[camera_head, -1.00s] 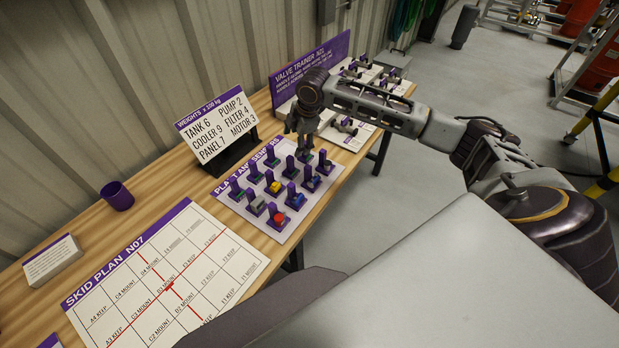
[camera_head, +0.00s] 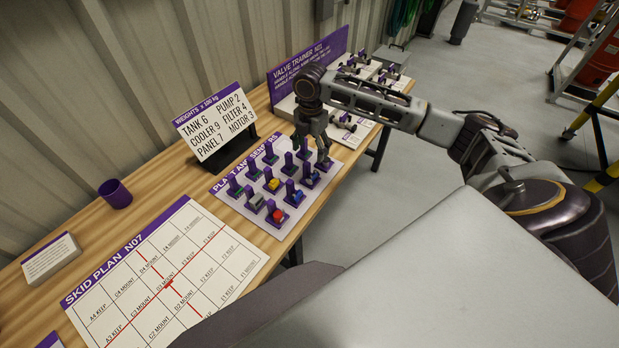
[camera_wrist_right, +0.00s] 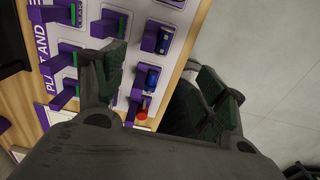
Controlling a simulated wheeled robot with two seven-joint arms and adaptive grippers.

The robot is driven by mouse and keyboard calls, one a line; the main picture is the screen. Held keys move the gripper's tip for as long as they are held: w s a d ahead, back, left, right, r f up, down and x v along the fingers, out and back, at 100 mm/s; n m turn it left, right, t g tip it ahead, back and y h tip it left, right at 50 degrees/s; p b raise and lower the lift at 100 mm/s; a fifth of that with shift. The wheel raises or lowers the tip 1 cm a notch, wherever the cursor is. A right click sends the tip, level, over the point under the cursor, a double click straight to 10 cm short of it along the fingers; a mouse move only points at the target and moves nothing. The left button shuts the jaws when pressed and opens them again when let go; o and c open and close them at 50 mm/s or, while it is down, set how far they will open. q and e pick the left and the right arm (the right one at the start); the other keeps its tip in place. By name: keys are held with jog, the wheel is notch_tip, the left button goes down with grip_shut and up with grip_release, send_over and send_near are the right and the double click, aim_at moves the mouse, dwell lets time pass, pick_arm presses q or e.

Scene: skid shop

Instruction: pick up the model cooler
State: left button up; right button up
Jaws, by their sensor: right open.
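Several small models on purple stands sit in rows on a white board (camera_head: 243,212) with a purple title strip. I cannot tell which one is the model cooler. They include a red model (camera_head: 278,216), a blue model (camera_head: 294,198), a yellow model (camera_head: 273,185), a grey model (camera_head: 255,202) and several green ones. My right gripper (camera_head: 315,160) is open, pointing down over the board's far right part, and hides some models there. In the right wrist view, a blue model (camera_wrist_right: 152,78) and a red model (camera_wrist_right: 142,110) show between the spread fingers (camera_wrist_right: 163,80).
A weights sign (camera_head: 215,130) stands behind the board. A valve trainer panel (camera_head: 310,68) with valves is at the table's far end. A skid plan sheet (camera_head: 215,285), a purple cup (camera_head: 115,194) and a text block (camera_head: 50,258) lie nearer. Bare wood (camera_head: 165,185) is left of the board.

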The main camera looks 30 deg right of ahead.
dwell(0.3)
send_over(310, 174)
jog(key=s, duration=0.1)
jog(key=shift+s+a+f, duration=0.1)
jog(key=shift+a+f, duration=0.1)
jog(key=shift+f, duration=1.95)
jog(key=shift+s+a+f, duration=0.1)
jog(key=shift+a+f, duration=0.05)
jog(key=shift+f, duration=2)
jog(key=shift+w+d+f+p, duration=0.1)
jog(key=shift+w+f+p, duration=0.1)
jog(key=shift+f, duration=0.4)
jog(key=shift+w+f+p, duration=0.1)
jog(key=shift+f+p, duration=0.1)
jog(key=shift+f, duration=0.35)
jog(key=shift+w+f, duration=0.1)
jog(key=shift+f, duration=1.35)
jog(key=shift+c, duration=0.3)
jog(key=c, duration=1.2)
